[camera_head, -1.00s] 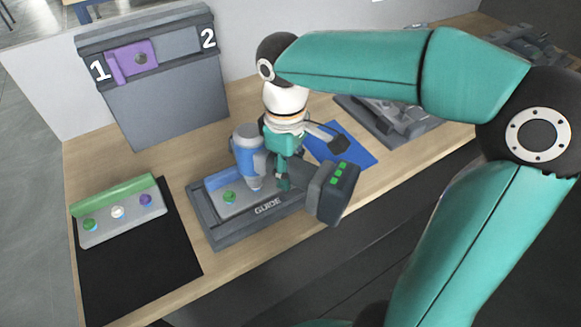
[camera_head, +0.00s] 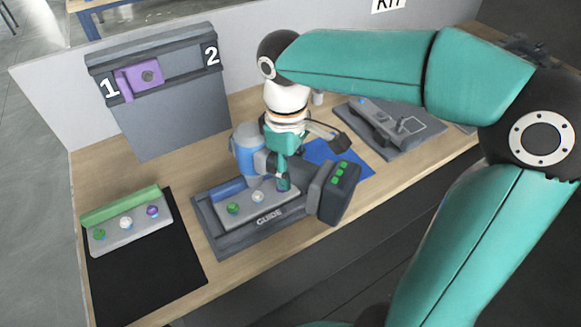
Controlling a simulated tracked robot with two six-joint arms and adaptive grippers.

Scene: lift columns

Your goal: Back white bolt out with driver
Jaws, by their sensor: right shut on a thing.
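My right gripper (camera_head: 284,175) is shut on the driver's grip. The driver (camera_head: 246,150) has a blue body and a dark battery block (camera_head: 340,192) with green lights on its right. Its nose end is above the guide block. The white bolt (camera_head: 257,196) sits in the middle of the grey block in the GUIDE tray (camera_head: 232,244), with its head in view just below the driver. A green bolt (camera_head: 233,208) is to its left. The right end of the block is partly hidden by my gripper. My left gripper is out of view.
A panel (camera_head: 170,110) marked 1 and 2 holds a purple part (camera_head: 140,80). A blue mat (camera_head: 350,168) and grey tray (camera_head: 385,140) lie at right.

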